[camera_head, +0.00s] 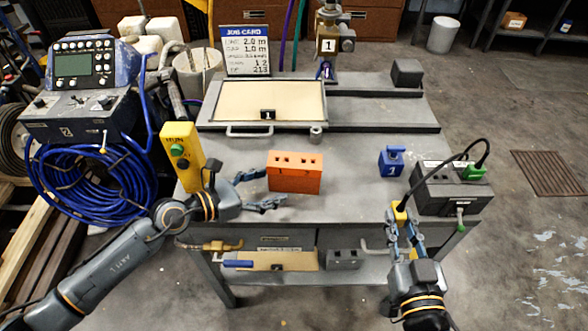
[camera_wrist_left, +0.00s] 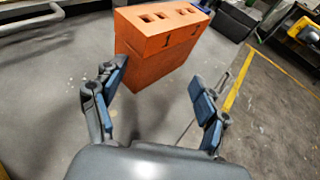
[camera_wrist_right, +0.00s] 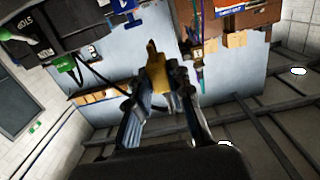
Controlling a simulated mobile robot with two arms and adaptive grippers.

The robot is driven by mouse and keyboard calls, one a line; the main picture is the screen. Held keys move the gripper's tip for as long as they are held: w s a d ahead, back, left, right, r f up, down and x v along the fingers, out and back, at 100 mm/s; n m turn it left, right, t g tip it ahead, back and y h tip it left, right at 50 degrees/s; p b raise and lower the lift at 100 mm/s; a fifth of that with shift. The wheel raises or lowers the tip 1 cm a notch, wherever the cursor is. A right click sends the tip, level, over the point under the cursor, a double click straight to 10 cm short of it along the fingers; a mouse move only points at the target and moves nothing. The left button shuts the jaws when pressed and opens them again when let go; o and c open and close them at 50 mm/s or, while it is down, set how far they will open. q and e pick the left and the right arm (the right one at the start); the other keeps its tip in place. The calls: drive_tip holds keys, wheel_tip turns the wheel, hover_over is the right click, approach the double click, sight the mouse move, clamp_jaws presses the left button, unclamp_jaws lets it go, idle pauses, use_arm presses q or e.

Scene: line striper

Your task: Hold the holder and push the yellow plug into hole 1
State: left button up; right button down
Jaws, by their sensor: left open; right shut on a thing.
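The orange holder (camera_head: 294,172) stands upright on the grey bench, with several square holes in its top and small dark digits on its front. It also shows in the left wrist view (camera_wrist_left: 160,52), ahead of my left fingers. My left gripper (camera_head: 264,189) is open and empty, just left of the holder, its fingers pointing at the holder's side and not closed on it. The yellow plug (camera_head: 400,211) is in my right gripper (camera_head: 402,226), in front of the bench's right edge, well away from the holder. The plug also shows in the right wrist view (camera_wrist_right: 158,72), with a dark cable.
A dark box (camera_head: 452,192) with a green plug (camera_head: 473,173) stands at the bench's right; a black cable arcs over it. A blue block (camera_head: 391,162) sits beside it. A yellow control box (camera_head: 183,157) stands at left. The bench between holder and blue block is clear.

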sight(281, 182)
use_arm(q)
drive_tip(key=x, duration=0.7)
drive_tip(key=shift+w+f, duration=0.2)
clamp_jaws()
drive_tip(key=c, duration=1.5)
unclamp_jaws()
drive_tip(key=o, duration=1.6)
drive_tip(key=shift+c, duration=0.2)
drive_tip(key=shift+c, duration=0.2)
